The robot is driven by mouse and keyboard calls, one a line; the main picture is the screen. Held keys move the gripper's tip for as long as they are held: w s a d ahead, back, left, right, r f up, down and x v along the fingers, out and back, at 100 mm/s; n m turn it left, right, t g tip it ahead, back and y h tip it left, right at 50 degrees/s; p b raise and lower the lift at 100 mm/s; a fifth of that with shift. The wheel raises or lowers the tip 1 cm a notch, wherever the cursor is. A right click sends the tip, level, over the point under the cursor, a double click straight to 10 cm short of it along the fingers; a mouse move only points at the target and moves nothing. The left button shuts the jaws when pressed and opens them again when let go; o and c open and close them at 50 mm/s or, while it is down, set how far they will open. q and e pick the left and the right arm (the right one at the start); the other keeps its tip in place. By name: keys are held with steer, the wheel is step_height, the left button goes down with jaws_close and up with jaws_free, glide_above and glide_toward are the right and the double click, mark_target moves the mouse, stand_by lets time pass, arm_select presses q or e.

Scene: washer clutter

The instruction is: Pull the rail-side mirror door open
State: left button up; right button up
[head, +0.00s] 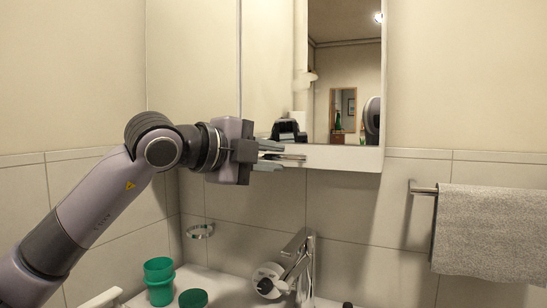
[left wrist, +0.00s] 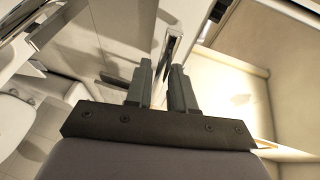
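The mirror cabinet hangs on the wall in the head view. Its right-hand mirror door (head: 345,70), the one on the towel rail side, reflects a room with a doorway. A paler panel stands to its left, with a dark reflection low on it. My right gripper is not in view.
A towel (head: 490,232) hangs on a rail (head: 424,189) at the right. Below are a chrome faucet (head: 300,262), a green cup (head: 159,280), another green item (head: 193,299) and a wall ring (head: 200,231). Wall space between cabinet and towel is clear.

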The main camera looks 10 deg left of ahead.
arm_select(q)
steer(key=shift+w+d+f, duration=0.1)
steer(key=shift+w+d, duration=0.2)
steer(key=shift+w, duration=0.05)
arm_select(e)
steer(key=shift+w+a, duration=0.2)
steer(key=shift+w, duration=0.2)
arm_select(q)
jaws_close()
steer(key=shift+s, duration=0.1)
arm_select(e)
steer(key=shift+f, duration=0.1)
